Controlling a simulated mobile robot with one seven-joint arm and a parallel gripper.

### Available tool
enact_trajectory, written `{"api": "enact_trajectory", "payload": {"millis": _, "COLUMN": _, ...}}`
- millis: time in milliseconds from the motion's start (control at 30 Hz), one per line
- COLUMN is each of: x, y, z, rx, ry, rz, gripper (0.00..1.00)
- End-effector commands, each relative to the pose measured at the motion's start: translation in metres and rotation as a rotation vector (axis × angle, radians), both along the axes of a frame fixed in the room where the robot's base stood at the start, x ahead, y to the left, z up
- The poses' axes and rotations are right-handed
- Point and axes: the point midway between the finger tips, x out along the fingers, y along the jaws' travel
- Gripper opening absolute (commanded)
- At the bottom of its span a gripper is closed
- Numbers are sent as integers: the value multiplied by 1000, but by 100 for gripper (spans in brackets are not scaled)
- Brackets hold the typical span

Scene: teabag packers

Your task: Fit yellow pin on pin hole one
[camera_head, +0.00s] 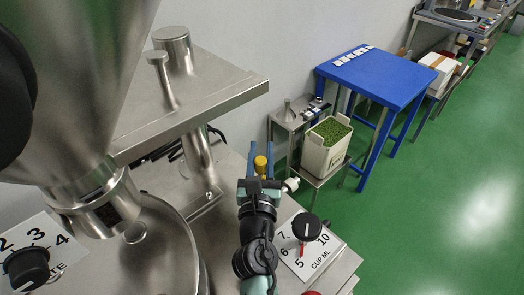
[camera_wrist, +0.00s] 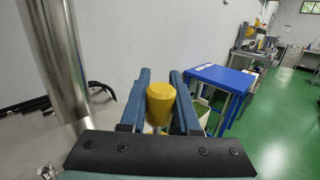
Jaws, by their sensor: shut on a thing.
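A yellow pin (camera_head: 260,163) with a rounded cylindrical head sits between the blue fingers of my gripper (camera_head: 261,162). It also shows in the wrist view (camera_wrist: 161,100), upright between the two fingers of my gripper (camera_wrist: 161,98). The fingers are shut on it and hold it up beyond the machine's right part. The lower part of the pin is hidden by my gripper in the head view. I cannot make out pin hole one in either view.
The steel machine with its hopper (camera_head: 95,70) and post (camera_head: 197,160) stands at left. A dial with a black knob (camera_head: 306,226) is at right of my arm. A blue table (camera_head: 375,75) and a bin of green leaves (camera_head: 327,145) stand beyond. Green floor at right is clear.

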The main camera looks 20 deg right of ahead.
Motion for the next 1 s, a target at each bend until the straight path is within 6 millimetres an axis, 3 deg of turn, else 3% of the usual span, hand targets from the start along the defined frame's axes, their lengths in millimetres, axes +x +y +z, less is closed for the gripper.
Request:
{"api": "enact_trajectory", "payload": {"millis": 33, "x": -8, "y": -1, "z": -52, "rx": 16, "ry": 89, "rz": -2, "gripper": 0}}
{"api": "enact_trajectory", "payload": {"millis": 1000, "x": -7, "y": -3, "z": -49, "rx": 27, "ry": 144, "rz": -5, "gripper": 0}}
